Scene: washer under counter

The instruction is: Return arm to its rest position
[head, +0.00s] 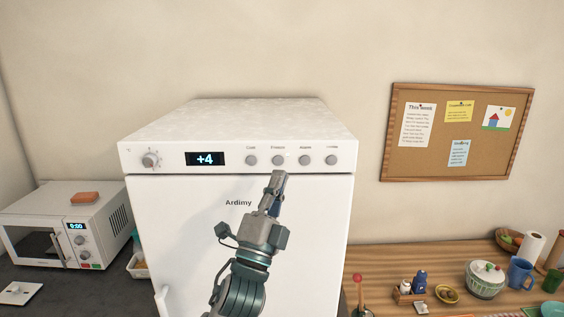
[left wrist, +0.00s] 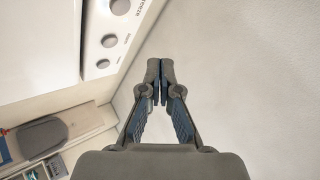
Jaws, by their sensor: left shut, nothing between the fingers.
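My left gripper (head: 279,178) is raised in front of the white appliance (head: 190,225), with its fingertips just below the row of round buttons in the head view. In the left wrist view the gripper (left wrist: 160,72) is shut and empty, its two fingertips together. The front panel shows a dial (head: 150,160), a display (head: 205,159) reading "+4", and several buttons, among them one labelled Freeze (head: 278,160). I cannot tell whether a fingertip touches the panel. The right gripper is not in view.
A white microwave (head: 90,215) stands on the dark counter at left. A cork board (head: 456,133) hangs on the wall. Air above the appliance is clear.

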